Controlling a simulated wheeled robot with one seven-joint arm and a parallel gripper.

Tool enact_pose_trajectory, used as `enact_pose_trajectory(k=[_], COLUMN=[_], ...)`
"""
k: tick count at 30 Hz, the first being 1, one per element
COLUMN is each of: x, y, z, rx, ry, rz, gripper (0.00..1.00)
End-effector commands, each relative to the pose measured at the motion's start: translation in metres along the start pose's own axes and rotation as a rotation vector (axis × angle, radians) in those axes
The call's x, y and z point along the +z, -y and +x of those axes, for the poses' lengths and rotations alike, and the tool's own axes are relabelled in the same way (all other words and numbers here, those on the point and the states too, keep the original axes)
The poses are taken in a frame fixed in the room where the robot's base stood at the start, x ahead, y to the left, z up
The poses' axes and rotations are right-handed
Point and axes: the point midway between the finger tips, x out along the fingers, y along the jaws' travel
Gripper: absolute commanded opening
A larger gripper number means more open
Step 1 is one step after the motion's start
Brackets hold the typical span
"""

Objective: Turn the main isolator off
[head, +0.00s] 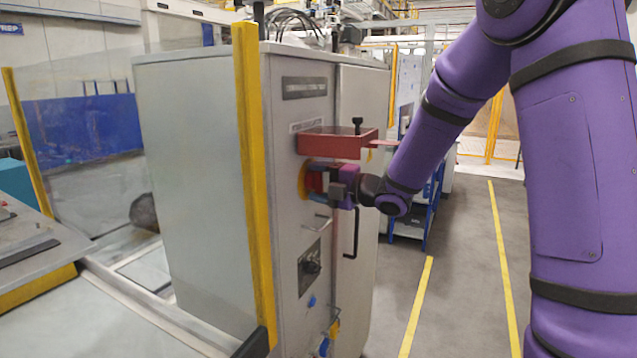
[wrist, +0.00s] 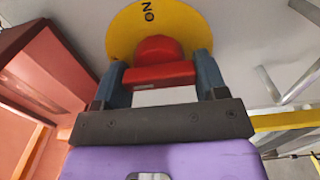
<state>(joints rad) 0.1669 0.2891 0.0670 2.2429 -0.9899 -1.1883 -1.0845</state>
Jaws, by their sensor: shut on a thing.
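The main isolator is on the front of a grey cabinet (head: 200,170). It has a round yellow plate (wrist: 122,32) and a red handle (wrist: 163,62); the yellow plate also shows in the head view (head: 302,182), partly hidden by my gripper. My gripper (head: 322,183) reaches the isolator from the right. In the wrist view its two blue fingers (wrist: 162,74) stand on either side of the red handle and are shut on it. The letters "ON" show on the plate above the handle, turned sideways. The handle's far end is hidden.
A red box (head: 335,144) juts from the cabinet just above the isolator, close to my gripper; it fills the left of the wrist view. A yellow post (head: 254,180) stands left. Floor (head: 455,290) to the right is clear.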

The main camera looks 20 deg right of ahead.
Motion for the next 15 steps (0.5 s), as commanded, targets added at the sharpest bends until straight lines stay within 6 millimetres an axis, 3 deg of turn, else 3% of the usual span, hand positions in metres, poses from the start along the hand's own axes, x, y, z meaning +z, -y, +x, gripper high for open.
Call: enact_pose_trajectory(k=[1,2,3,11,15], x=[-0.0002,-0.0003,-0.0003,-0.0001,0.0000], y=[0.0017,0.0018,0.0017,0.0008,0.0007], z=[-0.0007,-0.0007,-0.0007,-0.0009,-0.0100], rx=[-0.003,-0.004,-0.003,-0.002,-0.002], ry=[0.000,0.000,0.000,0.000,0.000], rz=[0.003,0.003,0.003,0.002,0.001], gripper=[0.42,0.70,0.74,0.74,0.74])
